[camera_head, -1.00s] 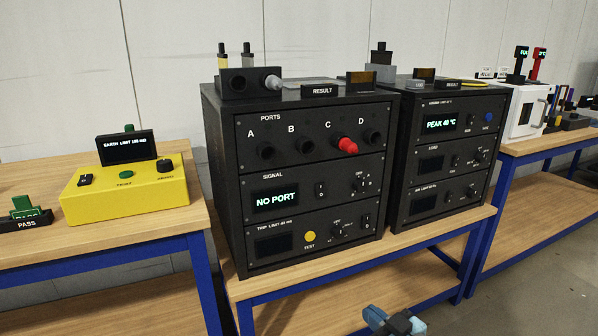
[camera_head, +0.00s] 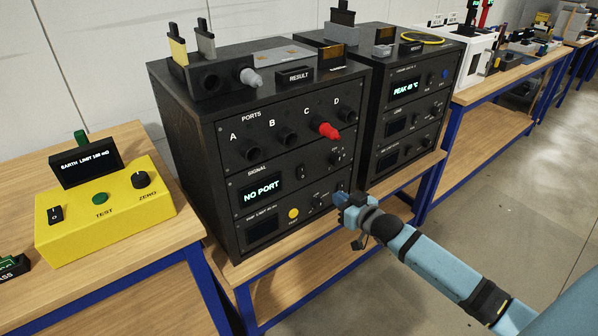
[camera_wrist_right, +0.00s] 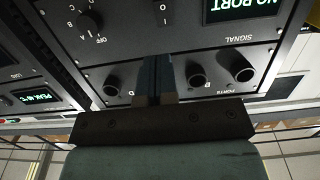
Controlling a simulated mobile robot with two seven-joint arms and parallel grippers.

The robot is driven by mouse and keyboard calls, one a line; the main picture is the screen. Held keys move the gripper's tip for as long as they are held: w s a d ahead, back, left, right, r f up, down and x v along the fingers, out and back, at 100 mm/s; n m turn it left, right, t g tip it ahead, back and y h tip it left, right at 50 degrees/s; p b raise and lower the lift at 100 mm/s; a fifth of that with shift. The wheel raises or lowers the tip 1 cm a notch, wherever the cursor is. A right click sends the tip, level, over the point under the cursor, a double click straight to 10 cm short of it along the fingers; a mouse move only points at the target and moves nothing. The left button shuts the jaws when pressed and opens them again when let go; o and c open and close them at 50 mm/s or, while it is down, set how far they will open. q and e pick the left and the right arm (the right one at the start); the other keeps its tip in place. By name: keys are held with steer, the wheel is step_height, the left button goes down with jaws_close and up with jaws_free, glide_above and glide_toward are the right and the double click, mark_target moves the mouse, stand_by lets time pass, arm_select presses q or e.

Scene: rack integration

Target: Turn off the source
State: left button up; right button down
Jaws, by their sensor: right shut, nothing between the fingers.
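The signal source panel sits in the black rack. Its lit "NO PORT" display (camera_head: 262,190) shows green-white text, and it also shows upside down in the right wrist view (camera_wrist_right: 242,6). The panel's rotary knob (camera_head: 335,158) is at its right end. In the right wrist view the knob (camera_wrist_right: 90,22) has OFF and letter marks around it. A small switch (camera_head: 301,172) sits between display and knob. My right gripper (camera_head: 343,200) is shut and empty near the rack's lower right front, apart from the knob. In the wrist view its fingers (camera_wrist_right: 155,78) cover part of the ports panel.
A red plug (camera_head: 328,130) sticks out of port C. Below the signal panel is a trip panel with a yellow test button (camera_head: 293,213). A second black rack (camera_head: 408,100) stands right. A yellow tester (camera_head: 105,215) is left. Open floor lies in front.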

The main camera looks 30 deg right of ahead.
mark_target(304, 176)
steer(key=shift+s, duration=0.1)
steer(key=w, duration=0.4)
steer(key=w+f, duration=0.1)
steer(key=w, duration=0.4)
steer(key=w+a+f, duration=0.1)
steer(key=w, duration=0.4)
steer(key=shift+b, duration=0.35)
